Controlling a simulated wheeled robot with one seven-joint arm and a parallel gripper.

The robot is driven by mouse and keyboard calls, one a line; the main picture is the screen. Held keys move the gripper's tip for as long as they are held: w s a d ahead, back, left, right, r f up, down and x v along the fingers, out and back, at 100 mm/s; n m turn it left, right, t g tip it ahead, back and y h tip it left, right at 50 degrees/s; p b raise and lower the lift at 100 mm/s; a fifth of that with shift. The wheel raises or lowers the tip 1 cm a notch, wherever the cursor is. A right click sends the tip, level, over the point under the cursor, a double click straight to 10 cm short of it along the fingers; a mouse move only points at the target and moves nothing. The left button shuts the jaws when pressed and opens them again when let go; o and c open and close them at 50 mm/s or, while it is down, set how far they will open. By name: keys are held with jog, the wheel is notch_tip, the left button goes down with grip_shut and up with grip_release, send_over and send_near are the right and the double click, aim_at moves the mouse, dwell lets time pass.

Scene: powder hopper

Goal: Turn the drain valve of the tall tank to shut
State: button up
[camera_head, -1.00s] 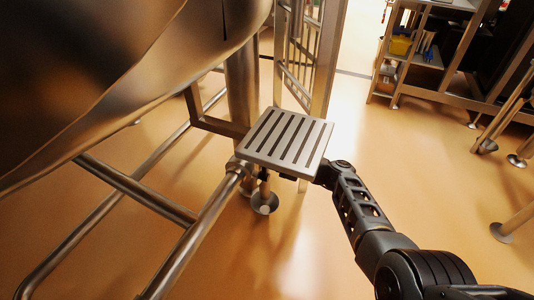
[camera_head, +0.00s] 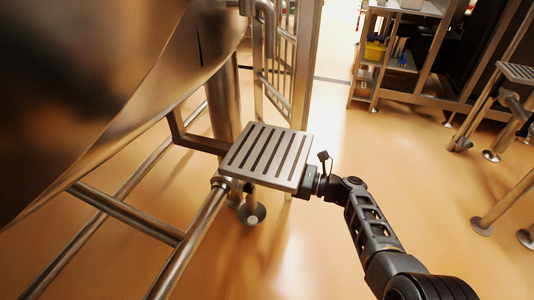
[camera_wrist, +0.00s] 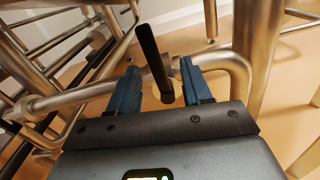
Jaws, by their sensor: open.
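The tall tank (camera_head: 90,90) is a large steel vessel filling the left of the head view. In the wrist view, a black lever handle (camera_wrist: 152,55), apparently the drain valve's, stands up, slightly tilted, between the two blue fingers of my gripper (camera_wrist: 160,75). The fingers are open, with one on each side of the handle and gaps showing. Behind it runs a bent steel pipe (camera_wrist: 235,68). The valve body is mostly hidden behind the handle and gripper. In the head view, my fingers are hidden by the slatted step.
The slatted metal step (camera_head: 268,155) lies just left of my wrist in the head view. Steel frame tubes (camera_head: 125,215) run below the tank. A shelf rack (camera_head: 385,65) stands at the back right.

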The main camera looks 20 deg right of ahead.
jog(key=s+d+f+n+g+h, duration=0.1)
jog(key=s+f+n+h, duration=0.15)
jog(key=s+f, duration=0.55)
jog(key=s+d+f+n+h, duration=0.2)
jog(key=s+f+h, duration=0.2)
jog(key=s+f, duration=0.4)
jog(key=s+d+f+n+h, duration=0.1)
jog(key=s+d+n+h, duration=0.2)
jog(key=s, duration=0.7)
jog(key=s+d+n+h, duration=0.1)
jog(key=s+n+h, duration=0.3)
jog(key=s, duration=0.6)
jog(key=s+r+n+t+h, duration=0.25)
jog(key=s+r+n, duration=0.8)
jog(key=r, duration=0.75)
jog(key=s+a+r+n+t+p, duration=0.1)
jog(key=r+p, duration=0.5)
jog(key=r, duration=0.8)
jog(key=s+r+n+t+y+p, duration=0.1)
jog(key=r+p, duration=0.6)
jog(key=r, duration=0.7)
jog(key=s+n+t, duration=0.1)
jog(key=s+n, duration=0.1)
jog(key=s, duration=0.1)
jog(key=shift+a, duration=0.4)
